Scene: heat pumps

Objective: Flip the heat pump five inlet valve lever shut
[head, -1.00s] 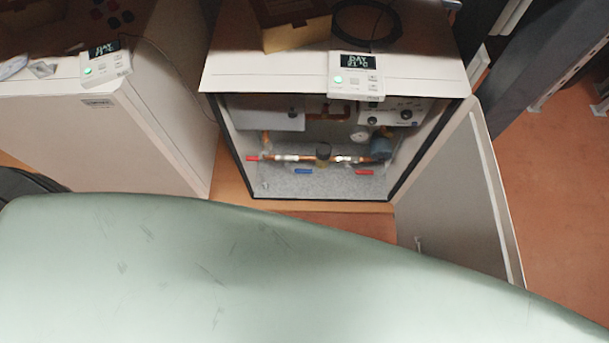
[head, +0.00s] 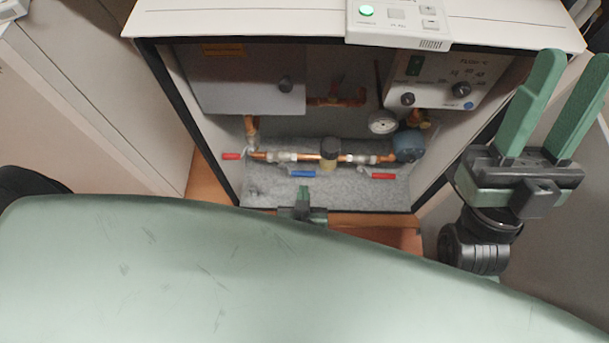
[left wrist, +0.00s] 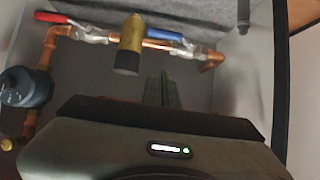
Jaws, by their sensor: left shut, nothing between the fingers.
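The open heat pump cabinet (head: 222,120) holds a horizontal copper pipe (head: 305,157) with several valve levers. A red lever (head: 232,156) is at the pipe's left end, a blue lever (head: 301,174) hangs below its middle, and another red lever (head: 382,176) is at its right. Which one is the inlet lever is not labelled. My left gripper (head: 303,192) is shut and empty in front of the cabinet's lower opening, below the blue lever. In the left wrist view, its fingers (left wrist: 163,80) point toward the pipe, apart from the blue lever (left wrist: 163,33). My right gripper (head: 568,105) is open and empty at the right.
A gauge (head: 382,122), a control panel (head: 450,80) and a blue pump (head: 408,145) sit inside. A brass fitting (head: 329,152) stands out from the pipe's middle. A thermostat (head: 398,22) lies on top. The cabinet door is swung open at the right.

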